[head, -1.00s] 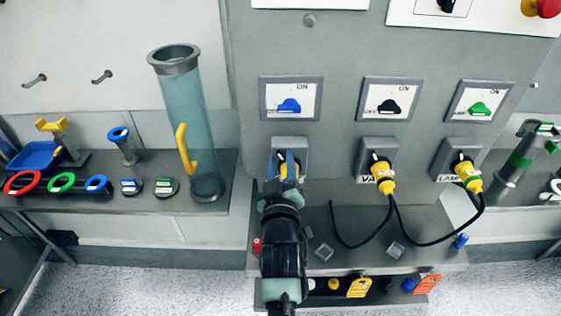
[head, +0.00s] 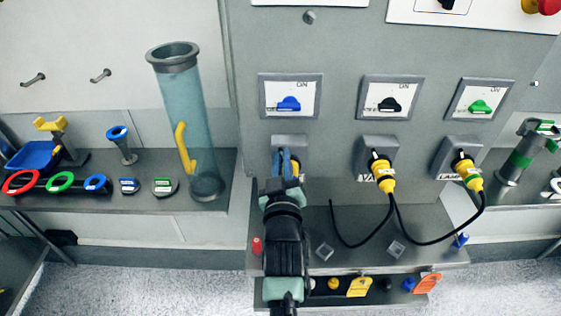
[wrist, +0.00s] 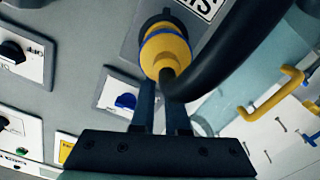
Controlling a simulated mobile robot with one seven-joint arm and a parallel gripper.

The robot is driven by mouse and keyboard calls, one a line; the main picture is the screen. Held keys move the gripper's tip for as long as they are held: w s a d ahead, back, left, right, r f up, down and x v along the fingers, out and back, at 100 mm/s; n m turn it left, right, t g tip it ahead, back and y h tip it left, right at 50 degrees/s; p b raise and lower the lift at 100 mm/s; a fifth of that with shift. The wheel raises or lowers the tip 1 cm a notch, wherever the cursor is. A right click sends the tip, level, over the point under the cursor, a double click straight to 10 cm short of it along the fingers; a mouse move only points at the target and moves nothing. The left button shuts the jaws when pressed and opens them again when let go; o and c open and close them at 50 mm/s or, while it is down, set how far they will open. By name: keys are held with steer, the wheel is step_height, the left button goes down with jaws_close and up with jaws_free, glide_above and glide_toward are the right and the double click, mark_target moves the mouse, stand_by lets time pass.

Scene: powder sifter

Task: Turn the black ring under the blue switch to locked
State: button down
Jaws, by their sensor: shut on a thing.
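The blue switch (head: 289,104) is on a white plate on the grey panel; it also shows in the wrist view (wrist: 126,100). Below it is a grey socket (head: 290,141) with a yellow plug (wrist: 168,55) that has a blue band. Part of the black ring (wrist: 155,18) shows at the plug's base. My gripper (head: 286,160) is at this socket, its two fingers close together and shut on a narrow part. The plug hides the fingertips in the wrist view, so I take the held part to be on the black ring but do not see the contact.
Two more sockets with yellow plugs (head: 384,178) and black cables stand to the right, under the black and green switches. A shelf (head: 340,265) below holds small parts. A clear tube (head: 185,120) stands at left. In the wrist view a thick black cable (wrist: 225,50) passes close by.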

mark_target(299, 150)
steer(key=m, duration=0.1)
steer(key=d+m+b, duration=0.1)
steer(key=m, duration=0.1)
steer(key=d+m+b, duration=0.1)
steer(key=m, duration=0.3)
steer(key=d+m+b, duration=0.1)
steer(key=m, duration=0.2)
steer(key=shift+d+f+m, duration=0.1)
steer(key=shift+d+m, duration=0.25)
steer(key=shift+m, duration=0.05)
stand_by(0.4)
steer(key=c, duration=0.9)
jaws_free()
steer(key=shift+d, duration=0.1)
steer(key=shift+s, duration=0.15)
